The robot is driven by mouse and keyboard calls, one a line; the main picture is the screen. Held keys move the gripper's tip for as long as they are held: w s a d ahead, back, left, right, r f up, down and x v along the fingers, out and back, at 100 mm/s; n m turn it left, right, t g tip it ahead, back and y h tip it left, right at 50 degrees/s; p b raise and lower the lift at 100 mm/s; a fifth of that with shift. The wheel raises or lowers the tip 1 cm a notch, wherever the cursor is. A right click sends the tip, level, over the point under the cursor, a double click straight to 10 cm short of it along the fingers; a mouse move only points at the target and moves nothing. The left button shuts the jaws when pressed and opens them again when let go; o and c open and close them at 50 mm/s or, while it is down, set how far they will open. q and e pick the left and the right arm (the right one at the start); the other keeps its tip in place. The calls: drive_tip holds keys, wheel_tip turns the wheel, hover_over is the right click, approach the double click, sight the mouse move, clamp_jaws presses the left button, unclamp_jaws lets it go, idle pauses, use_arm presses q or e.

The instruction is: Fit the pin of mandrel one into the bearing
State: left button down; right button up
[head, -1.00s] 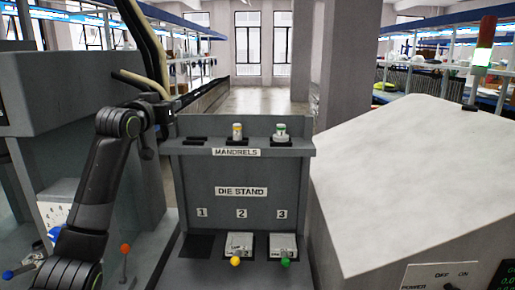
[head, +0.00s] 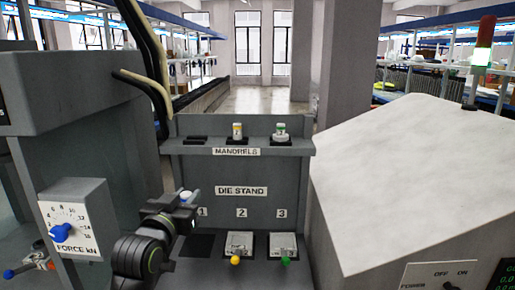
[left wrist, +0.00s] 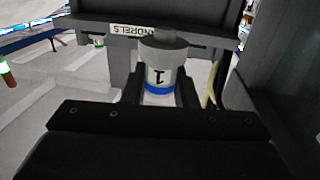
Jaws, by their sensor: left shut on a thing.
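Mandrel one (left wrist: 160,75) is a white cylinder with a grey collar, a blue band and the number 1. In the left wrist view it stands between the dark fingers of my left gripper (left wrist: 160,92), which is shut on it. I cannot make out the bearing or the pin in either view. My right gripper is not in view.
The die stand (head: 200,168) has an empty dark pad (head: 200,246) at 1 and grey dies with yellow and green knobs at 2 and 3. Two mandrels (head: 237,131) (head: 281,132) stand on its shelf. A force dial (head: 76,222) is on the left; a large sloped housing (head: 410,185) fills the right.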

use_arm(q)
drive_tip(key=s+a+f+n+y, duration=0.1)
drive_tip(key=s+f, duration=0.1)
drive_tip(key=s, duration=0.4)
drive_tip(key=s+a+f+n+y, duration=0.1)
drive_tip(key=s+a+f+y, duration=0.1)
drive_tip(key=s, duration=0.4)
drive_tip(key=shift+s+a, duration=0.3)
drive_tip(key=shift+s, duration=0.05)
